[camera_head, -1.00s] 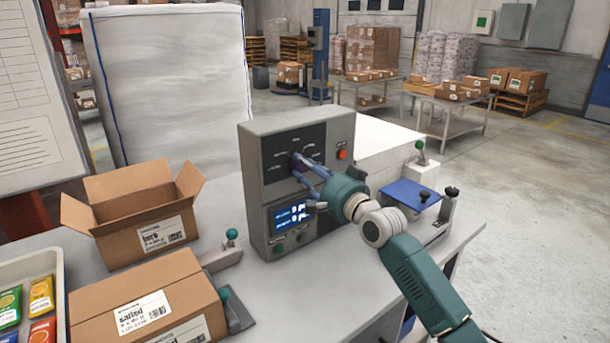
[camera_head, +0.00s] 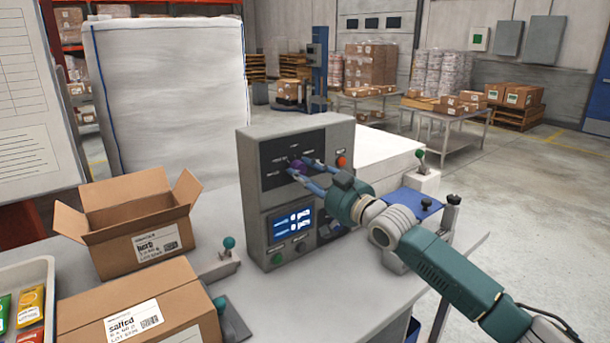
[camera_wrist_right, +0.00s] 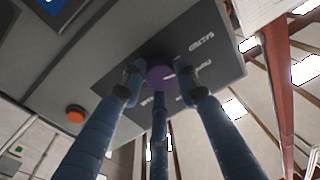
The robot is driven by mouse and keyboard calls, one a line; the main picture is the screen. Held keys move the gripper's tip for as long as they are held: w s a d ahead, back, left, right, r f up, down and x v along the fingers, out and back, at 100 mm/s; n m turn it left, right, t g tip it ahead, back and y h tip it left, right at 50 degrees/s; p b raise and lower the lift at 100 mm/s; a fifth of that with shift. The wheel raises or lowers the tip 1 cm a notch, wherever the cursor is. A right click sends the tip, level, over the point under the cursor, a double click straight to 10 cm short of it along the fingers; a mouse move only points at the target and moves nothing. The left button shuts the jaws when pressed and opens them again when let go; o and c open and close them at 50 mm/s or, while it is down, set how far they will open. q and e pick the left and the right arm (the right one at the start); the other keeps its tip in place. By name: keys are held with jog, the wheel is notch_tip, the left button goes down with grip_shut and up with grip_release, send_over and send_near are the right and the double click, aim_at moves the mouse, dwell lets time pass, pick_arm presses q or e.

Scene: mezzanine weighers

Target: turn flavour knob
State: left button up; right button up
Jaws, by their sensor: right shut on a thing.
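The flavour knob is a purple knob (camera_head: 297,165) on the dark upper panel (camera_head: 277,151) of the grey control box (camera_head: 247,190). In the right wrist view the knob (camera_wrist_right: 160,78) sits among the blue fingers. My right gripper (camera_head: 300,168) is shut on the knob, its fingers around it. White labels ring the knob; some are hidden by the fingers. My left gripper is not in view.
An orange-red button (camera_head: 341,161) is right of the knob. A lit display (camera_head: 292,222) and a green button (camera_head: 280,259) are below. Open "herb" box (camera_head: 150,237) and closed "salted" box (camera_head: 140,310) stand left. Clear tabletop (camera_head: 310,300) lies in front.

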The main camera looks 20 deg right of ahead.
jog(key=shift+r+n+p, duration=0.1)
jog(key=shift+n+p, duration=0.55)
jog(key=shift+n, duration=1.45)
jog(key=o, duration=1.2)
jog(key=shift+c, duration=0.2)
jog(key=shift+y, duration=0.3)
jog(key=shift+s+d, duration=0.15)
jog(key=r+v, duration=0.1)
jog(key=v, duration=1)
jog(key=shift+s+f, duration=0.35)
jog(key=shift+f, duration=0.1)
